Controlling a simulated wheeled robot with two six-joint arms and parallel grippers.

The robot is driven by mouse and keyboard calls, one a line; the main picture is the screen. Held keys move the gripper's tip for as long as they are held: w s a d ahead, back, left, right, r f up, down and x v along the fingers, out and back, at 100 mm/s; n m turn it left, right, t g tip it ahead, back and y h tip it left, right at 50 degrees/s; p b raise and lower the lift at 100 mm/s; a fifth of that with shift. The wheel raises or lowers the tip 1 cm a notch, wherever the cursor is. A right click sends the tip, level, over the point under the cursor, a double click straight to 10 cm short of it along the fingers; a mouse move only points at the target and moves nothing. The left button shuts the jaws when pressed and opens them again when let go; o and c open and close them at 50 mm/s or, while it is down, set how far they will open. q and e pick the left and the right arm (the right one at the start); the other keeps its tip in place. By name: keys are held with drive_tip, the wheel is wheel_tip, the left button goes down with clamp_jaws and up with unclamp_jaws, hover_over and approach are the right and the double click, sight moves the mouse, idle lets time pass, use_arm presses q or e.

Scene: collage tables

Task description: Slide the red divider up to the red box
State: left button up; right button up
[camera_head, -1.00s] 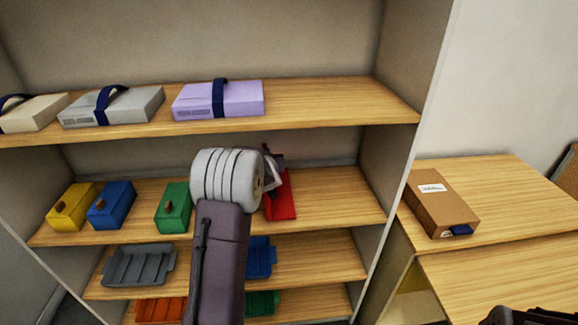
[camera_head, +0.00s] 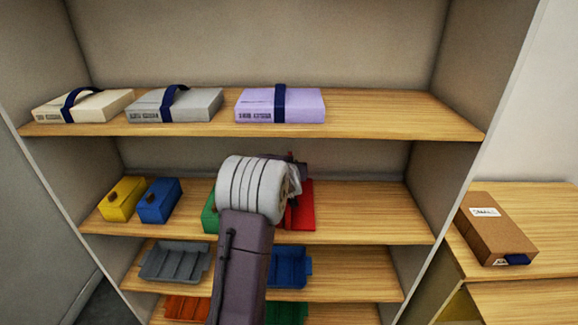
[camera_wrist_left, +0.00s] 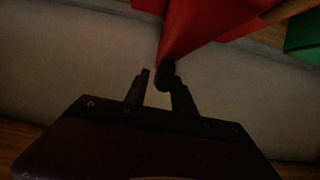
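A red piece (camera_head: 303,212) stands on the second shelf, just right of my left wrist in the head view, with a flat lower part and an upright part. It looks like the divider; my arm hides part of it, and I cannot make out a separate red box. In the left wrist view, a red surface (camera_wrist_left: 205,25) lies just beyond the fingertips. My left gripper (camera_wrist_left: 155,78) has its fingers apart, with a dark round knob against the right finger. I see a gap between the knob and the left finger. My right gripper is out of view.
A green box (camera_head: 210,213), a blue box (camera_head: 159,201) and a yellow box (camera_head: 122,198) stand left on the same shelf. The shelf right of the red piece is clear. Binders lie above, including a lilac one (camera_head: 280,105). Trays, including a grey one (camera_head: 175,262), sit below.

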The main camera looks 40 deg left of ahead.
use_arm(q)
drive_tip(key=v, duration=0.9)
idle(0.4)
